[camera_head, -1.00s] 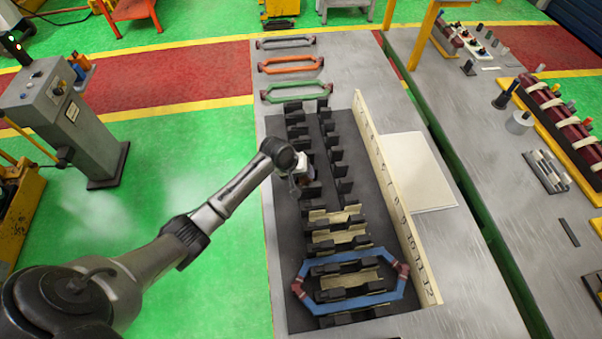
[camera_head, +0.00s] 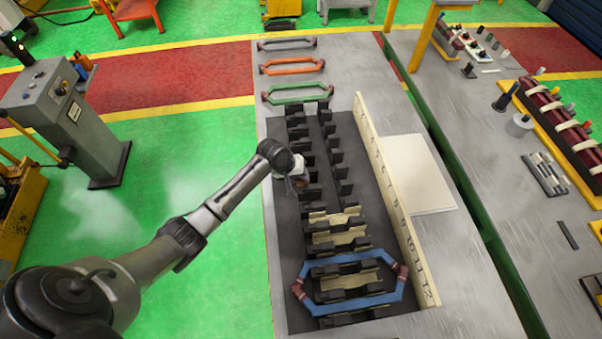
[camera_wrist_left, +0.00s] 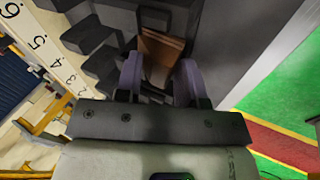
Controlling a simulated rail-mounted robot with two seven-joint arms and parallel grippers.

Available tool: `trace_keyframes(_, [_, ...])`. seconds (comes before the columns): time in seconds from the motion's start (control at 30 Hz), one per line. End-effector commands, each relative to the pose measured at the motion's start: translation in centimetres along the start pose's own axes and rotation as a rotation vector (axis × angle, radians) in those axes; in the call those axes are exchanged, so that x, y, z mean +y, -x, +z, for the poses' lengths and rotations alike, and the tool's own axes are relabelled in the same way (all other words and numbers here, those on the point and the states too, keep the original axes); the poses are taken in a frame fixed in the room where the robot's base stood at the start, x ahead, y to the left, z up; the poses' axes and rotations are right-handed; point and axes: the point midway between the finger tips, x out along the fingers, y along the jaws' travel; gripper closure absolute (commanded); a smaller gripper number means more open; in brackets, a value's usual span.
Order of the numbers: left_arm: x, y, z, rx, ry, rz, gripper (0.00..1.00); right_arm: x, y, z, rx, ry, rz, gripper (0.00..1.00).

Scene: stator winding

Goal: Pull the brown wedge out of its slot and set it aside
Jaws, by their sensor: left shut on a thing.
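The brown wedge (camera_wrist_left: 160,52) shows in the left wrist view between dark slot teeth, directly ahead of my left gripper. My left gripper (camera_wrist_left: 160,75) points at it, its two purple-grey fingers closed in on the wedge's near end from both sides. In the head view my left gripper (camera_head: 297,180) is over the left row of black teeth of the stator (camera_head: 330,190), about midway along it. The wedge is hidden there behind my wrist. How much of the wedge is still inside the slot I cannot tell. My right gripper is not in view.
A cream numbered strip (camera_head: 395,205) stands along the stator's right side. A blue coil (camera_head: 350,263) lies over the near slots; green (camera_head: 296,92), orange (camera_head: 291,65) and grey coils (camera_head: 286,43) lie at the far end. A cream sheet (camera_head: 415,170) lies flat to the right.

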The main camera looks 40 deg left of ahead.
Motion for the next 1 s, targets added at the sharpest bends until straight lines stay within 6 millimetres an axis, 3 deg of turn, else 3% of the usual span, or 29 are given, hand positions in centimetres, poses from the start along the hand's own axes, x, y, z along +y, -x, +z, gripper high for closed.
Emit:
trace_keyframes(0.13, [-0.96,0.16,0.36,-0.007,-0.003,-0.011,0.88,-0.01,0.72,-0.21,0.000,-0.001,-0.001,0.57])
trace_keyframes(0.47, [-1.25,0.02,0.51,-0.009,-0.005,-0.012,0.88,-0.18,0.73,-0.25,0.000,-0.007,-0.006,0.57])
trace_keyframes(0.5, [-1.26,0.01,0.52,-0.010,-0.005,-0.012,0.62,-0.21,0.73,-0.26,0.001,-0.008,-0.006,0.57])
trace_keyframes(0.8, [-1.03,0.14,0.42,-0.007,-0.005,-0.006,0.35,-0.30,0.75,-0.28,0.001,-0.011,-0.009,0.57])
trace_keyframes(1.0, [-0.93,0.24,0.36,-0.005,-0.005,-0.004,0.35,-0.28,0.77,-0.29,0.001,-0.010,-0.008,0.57])
